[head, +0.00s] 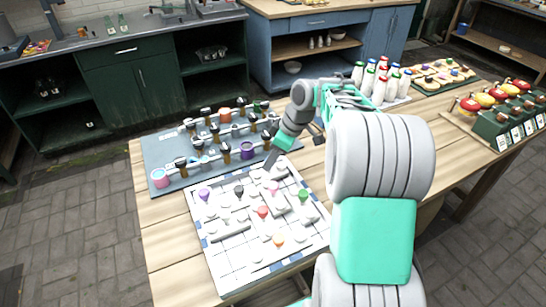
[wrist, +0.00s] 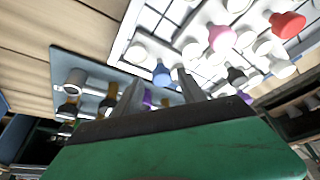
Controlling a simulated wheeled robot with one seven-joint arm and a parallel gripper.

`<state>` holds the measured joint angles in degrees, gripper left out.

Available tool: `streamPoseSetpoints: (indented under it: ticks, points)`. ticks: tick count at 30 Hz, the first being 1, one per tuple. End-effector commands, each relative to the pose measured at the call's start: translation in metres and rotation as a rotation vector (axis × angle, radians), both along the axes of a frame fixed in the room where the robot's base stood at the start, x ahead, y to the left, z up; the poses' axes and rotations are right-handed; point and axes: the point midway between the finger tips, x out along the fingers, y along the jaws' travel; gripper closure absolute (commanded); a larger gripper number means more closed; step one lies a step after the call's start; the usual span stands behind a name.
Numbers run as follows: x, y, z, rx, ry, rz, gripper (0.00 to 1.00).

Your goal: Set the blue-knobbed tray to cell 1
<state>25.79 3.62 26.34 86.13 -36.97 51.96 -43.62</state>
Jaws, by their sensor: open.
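A white gridded board (head: 220,262) lies on the wooden table and holds several white trays with coloured knobs. The blue-knobbed tray shows in the wrist view by its blue knob (wrist: 161,75), just beyond my fingertips. I cannot make that knob out in the head view, where my gripper covers part of the board's far edge. My gripper (head: 269,162) is open and empty over that far edge; its two fingers also show in the wrist view (wrist: 158,88). Cell numbers are not readable, so I cannot tell which is cell 1.
White bottles (head: 379,90) stand farther back right.

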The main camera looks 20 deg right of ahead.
Motion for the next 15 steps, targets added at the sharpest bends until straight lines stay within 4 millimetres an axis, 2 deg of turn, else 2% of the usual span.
streamPoseSetpoints:
  ticks: [9,15]
  points:
    - [-0.014,-0.019,0.058,-0.002,-0.004,-0.003,0.52]
    - [-0.018,-0.023,0.068,-0.001,-0.002,-0.003,0.52]
